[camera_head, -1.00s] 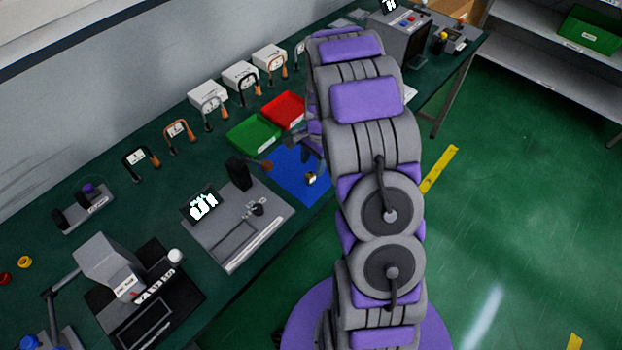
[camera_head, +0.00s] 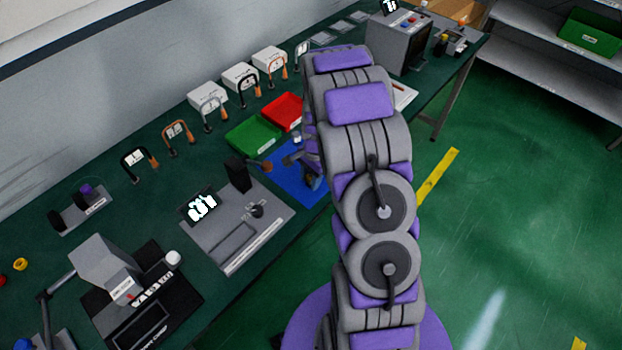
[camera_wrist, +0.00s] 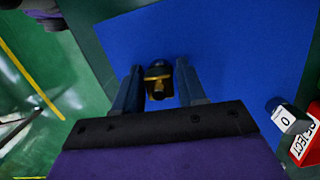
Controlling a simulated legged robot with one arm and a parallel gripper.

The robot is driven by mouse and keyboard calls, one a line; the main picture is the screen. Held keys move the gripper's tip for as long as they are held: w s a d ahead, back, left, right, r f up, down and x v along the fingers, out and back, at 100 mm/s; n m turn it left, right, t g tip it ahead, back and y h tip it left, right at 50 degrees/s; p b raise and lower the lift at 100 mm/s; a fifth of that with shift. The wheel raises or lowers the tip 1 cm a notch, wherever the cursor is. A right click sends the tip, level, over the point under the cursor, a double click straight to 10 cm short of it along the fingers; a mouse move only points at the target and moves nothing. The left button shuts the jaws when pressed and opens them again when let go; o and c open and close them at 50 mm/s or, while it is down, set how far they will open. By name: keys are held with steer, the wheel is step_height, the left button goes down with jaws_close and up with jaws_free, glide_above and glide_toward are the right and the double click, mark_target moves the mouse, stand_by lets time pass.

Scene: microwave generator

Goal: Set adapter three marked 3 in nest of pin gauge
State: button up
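A dark adapter with a brass-yellow band (camera_wrist: 158,80) stands on the blue mat (camera_wrist: 225,40) in the wrist view. Its marking cannot be read. My gripper (camera_wrist: 160,68) has one finger on each side of it, with narrow gaps visible, so the fingers look open around it. In the head view my gripper (camera_head: 312,175) is low over the blue mat (camera_head: 290,172), and my arm partly hides it. A second adapter marked 0 (camera_wrist: 287,116) stands at the right in the wrist view. I cannot tell which fixture is the pin gauge's nest.
A red REJECT tray (camera_head: 288,108) and a green tray (camera_head: 254,135) lie behind the mat. A grey station (camera_head: 262,240) with a lit screen (camera_head: 202,206) and a black block (camera_head: 238,174) is left of the mat.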

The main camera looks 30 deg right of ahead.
mark_target(309, 178)
steer(key=shift+a, duration=0.15)
jaws_close()
steer(key=shift+r, duration=0.15)
steer(key=shift+r+p, duration=0.5)
steer(key=shift+r, duration=1.05)
steer(key=shift+s+r, duration=0.2)
steer(key=shift+s, duration=0.05)
steer(key=s+a+r+p, duration=0.1)
steer(key=s+a, duration=0.3)
steer(key=s, duration=1.1)
steer(key=shift+a+p, duration=0.15)
steer(key=shift+p, duration=0.3)
steer(key=shift+r, duration=0.1)
